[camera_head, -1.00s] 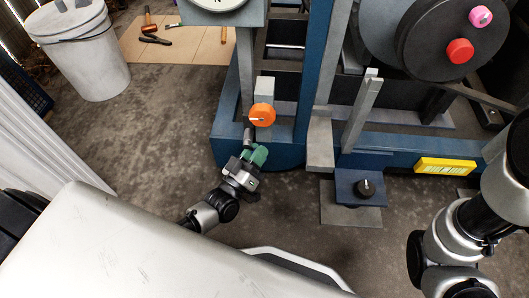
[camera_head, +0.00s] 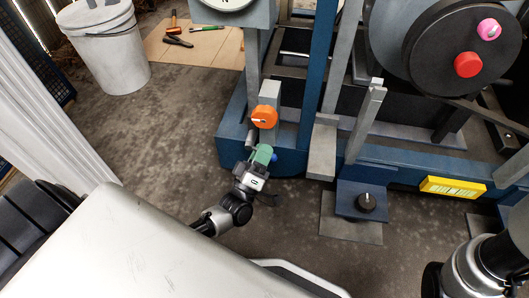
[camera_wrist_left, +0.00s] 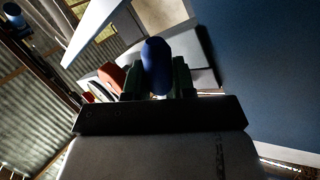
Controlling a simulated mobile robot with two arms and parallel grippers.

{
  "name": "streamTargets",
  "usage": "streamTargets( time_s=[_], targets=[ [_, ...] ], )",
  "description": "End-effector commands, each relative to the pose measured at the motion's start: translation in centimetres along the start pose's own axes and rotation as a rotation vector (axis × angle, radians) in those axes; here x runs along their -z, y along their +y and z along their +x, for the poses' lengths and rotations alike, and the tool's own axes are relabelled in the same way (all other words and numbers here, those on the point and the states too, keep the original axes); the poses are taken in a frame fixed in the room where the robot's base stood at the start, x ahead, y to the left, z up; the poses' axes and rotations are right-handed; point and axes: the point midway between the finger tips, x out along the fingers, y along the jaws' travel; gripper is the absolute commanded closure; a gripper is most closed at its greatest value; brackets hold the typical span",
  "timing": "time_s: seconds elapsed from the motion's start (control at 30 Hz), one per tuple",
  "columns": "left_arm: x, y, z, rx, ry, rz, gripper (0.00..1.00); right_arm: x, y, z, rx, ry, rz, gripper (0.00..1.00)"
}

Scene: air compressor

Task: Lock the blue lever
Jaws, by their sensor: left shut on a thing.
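My left gripper (camera_head: 264,154) has green fingers and is just below the orange knob on the blue machine frame. A small blue tip of the blue lever (camera_head: 275,157) shows at the right side of the fingers. In the left wrist view the rounded blue lever (camera_wrist_left: 157,66) stands between the two green fingers of my left gripper (camera_wrist_left: 158,80), which is shut on it. The fingers hide the rest of the lever in the head view. My right arm shows at the lower right, but its gripper is out of view.
The orange knob (camera_head: 264,117) is close above my left gripper; it also shows in the wrist view (camera_wrist_left: 109,77). A black knob (camera_head: 366,202) sits on a low blue bracket to the right. A white bucket (camera_head: 106,52) and tools on cardboard (camera_head: 190,50) lie at the upper left.

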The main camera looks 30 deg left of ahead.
Motion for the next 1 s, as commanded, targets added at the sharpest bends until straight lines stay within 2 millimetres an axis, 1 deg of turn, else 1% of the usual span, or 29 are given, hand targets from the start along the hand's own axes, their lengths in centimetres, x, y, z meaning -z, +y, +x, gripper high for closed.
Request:
streamTargets(
  time_s=[0.27,0.3,0.43,0.47,0.77,0.87,1.0],
  targets=[
    [0.0,0.1,-0.1,0.001,0.003,-0.009,1.0,0.0,0.0,0.0,0.0,-0.001,0.0,0.18],
    [0.0,0.1,-0.1,0.001,0.003,-0.009,0.72,0.0,0.0,0.0,0.0,-0.001,0.0,0.18],
    [0.0,0.1,0.0,0.001,0.003,-0.007,0.52,0.0,0.0,0.0,0.0,-0.001,0.0,0.18],
    [0.0,0.1,0.0,0.001,0.003,-0.007,0.5,0.0,0.0,0.0,0.0,-0.001,0.0,0.18],
    [0.0,0.1,-0.2,0.001,0.002,-0.004,0.5,-0.1,0.0,0.1,0.0,-0.002,0.0,0.18],
    [0.1,0.1,-1.2,0.004,0.0,-0.004,0.5,-0.3,0.1,0.6,0.0,-0.002,0.0,0.18],
    [0.1,0.2,-3.7,0.006,-0.001,-0.003,0.5,-0.6,0.3,1.5,0.0,-0.002,0.0,0.18]
  ],
)
